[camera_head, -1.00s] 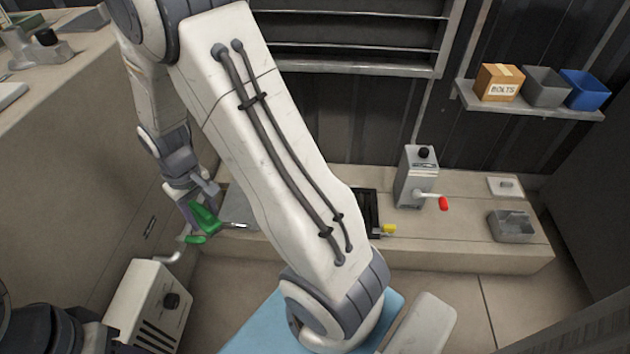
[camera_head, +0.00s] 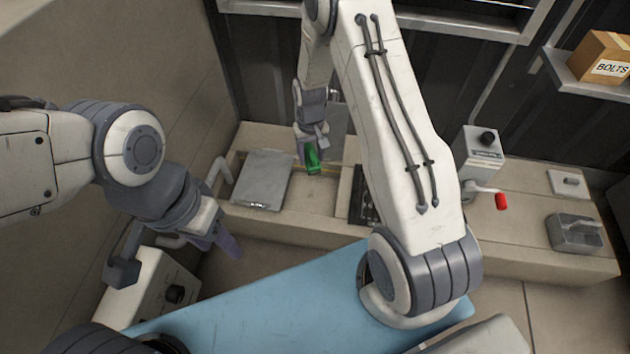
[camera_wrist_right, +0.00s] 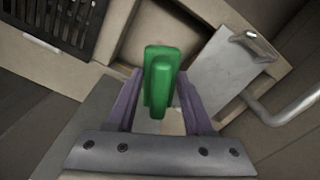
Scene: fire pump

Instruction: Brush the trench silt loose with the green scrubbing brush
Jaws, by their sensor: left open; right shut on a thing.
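The green scrubbing brush (camera_head: 313,160) is held in my right gripper (camera_head: 309,150) above the open trench (camera_head: 312,194) in the low bench. The wrist view shows the brush (camera_wrist_right: 160,80) between the two purple fingers, over the trench opening (camera_wrist_right: 158,38). I cannot tell whether the brush touches the silt; the silt is not clear. My left gripper (camera_head: 224,243) is open and empty at the left, in front of the bench and apart from the trench.
A grey metal plate (camera_head: 262,178) with a handle lies left of the trench, beside a bent pipe (camera_head: 219,178). A dark grate (camera_head: 364,192) is right of it, partly behind my right arm. A red-handled crank box (camera_head: 482,155) and a grey bin (camera_head: 574,233) stand further right.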

